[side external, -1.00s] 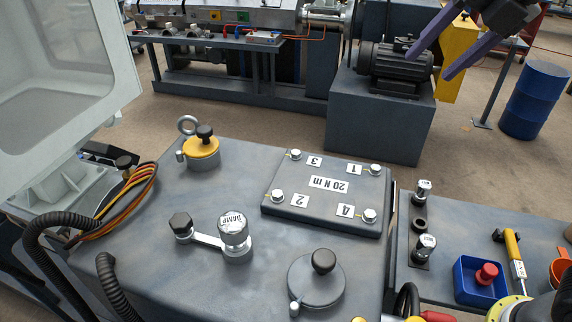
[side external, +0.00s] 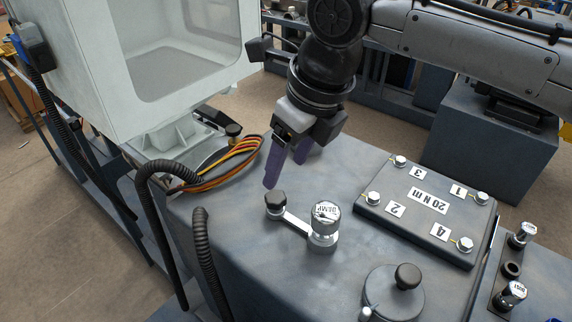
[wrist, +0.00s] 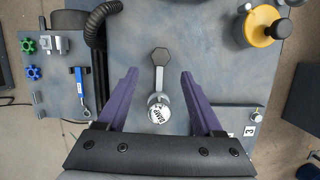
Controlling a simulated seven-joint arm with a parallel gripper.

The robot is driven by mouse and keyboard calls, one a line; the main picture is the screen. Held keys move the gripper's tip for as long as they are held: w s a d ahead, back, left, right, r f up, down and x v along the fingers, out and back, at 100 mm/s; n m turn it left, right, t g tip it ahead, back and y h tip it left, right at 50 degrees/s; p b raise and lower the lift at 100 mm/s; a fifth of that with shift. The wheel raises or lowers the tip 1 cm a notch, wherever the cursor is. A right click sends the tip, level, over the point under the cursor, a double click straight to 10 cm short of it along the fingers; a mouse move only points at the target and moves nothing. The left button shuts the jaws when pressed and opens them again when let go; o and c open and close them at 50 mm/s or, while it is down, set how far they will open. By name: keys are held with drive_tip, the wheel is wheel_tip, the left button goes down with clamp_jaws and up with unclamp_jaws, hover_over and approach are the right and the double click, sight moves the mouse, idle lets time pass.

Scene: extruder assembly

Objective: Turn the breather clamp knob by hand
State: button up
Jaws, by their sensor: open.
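A silver round knob (side external: 325,218), with lettering like CLAMP or DAMP on its top, stands on the grey housing. A silver link joins it to a black hexagonal head (side external: 276,199). In the wrist view the lettered knob (wrist: 159,109) lies below the hexagonal head (wrist: 161,56). My gripper (side external: 285,172) has two purple fingers pointing down, open and empty. In the side view it hangs above and behind the hexagonal head, apart from the lettered knob. In the wrist view its fingers (wrist: 158,72) appear on either side of the link.
A plate marked 20 N m (side external: 428,201) with several bolts lies right of the knob. A round cover (side external: 393,296) with a black handle is in front. Cables and a black hose (side external: 148,225) lie left. A yellow cap (wrist: 254,27) shows in the wrist view.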

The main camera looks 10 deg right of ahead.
sight(275, 196)
drive_tip(key=shift+x, duration=3.9)
drive_tip(key=c, duration=1)
